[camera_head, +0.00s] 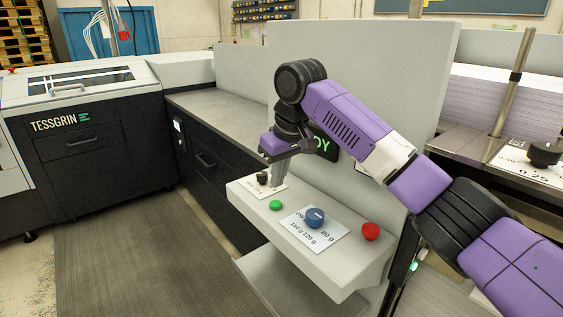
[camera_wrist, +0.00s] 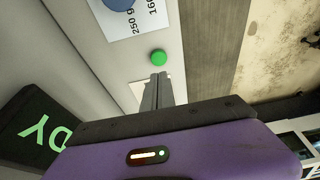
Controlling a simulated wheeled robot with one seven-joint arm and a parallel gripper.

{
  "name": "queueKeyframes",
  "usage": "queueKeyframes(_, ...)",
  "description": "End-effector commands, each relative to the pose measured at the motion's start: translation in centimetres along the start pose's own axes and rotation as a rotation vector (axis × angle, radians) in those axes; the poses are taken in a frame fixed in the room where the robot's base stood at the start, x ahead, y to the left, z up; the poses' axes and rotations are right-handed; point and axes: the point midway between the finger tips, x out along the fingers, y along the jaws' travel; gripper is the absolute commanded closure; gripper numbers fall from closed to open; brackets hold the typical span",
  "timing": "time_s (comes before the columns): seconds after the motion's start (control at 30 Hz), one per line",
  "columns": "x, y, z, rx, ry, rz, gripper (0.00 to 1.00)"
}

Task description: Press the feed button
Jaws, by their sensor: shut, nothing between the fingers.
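A green button (camera_head: 276,205) sits on the light grey control ledge; it also shows in the wrist view (camera_wrist: 158,57). No lettering that names it as the feed button is readable. My gripper (camera_head: 279,183) is shut and empty, pointing down over the ledge. In the wrist view the closed fingertips (camera_wrist: 158,79) appear just short of the green button, over a white label (camera_wrist: 137,90). They look apart from the button; their height above the ledge is hard to judge. In the head view, the tips stand between the green button and a black knob (camera_head: 263,178).
On the same ledge are a blue knob (camera_head: 315,217) on a white label with paper weights and a red button (camera_head: 370,231). A grey panel (camera_head: 390,80) with a dark sign (camera_head: 322,143) rises behind. The floor mat (camera_head: 150,255) in front is clear.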

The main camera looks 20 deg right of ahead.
Motion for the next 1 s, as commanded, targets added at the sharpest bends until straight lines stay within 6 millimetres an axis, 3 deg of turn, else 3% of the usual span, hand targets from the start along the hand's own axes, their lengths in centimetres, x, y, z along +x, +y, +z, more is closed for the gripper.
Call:
queueKeyframes(0.1,2.1,0.1,0.4,0.0,-0.002,0.001,1.0)
queueKeyframes(0.3,4.3,0.0,1.0,0.0,0.0,-0.001,1.0)
queueKeyframes(1.0,5.9,-0.2,1.4,-0.001,-0.002,-0.003,1.0)
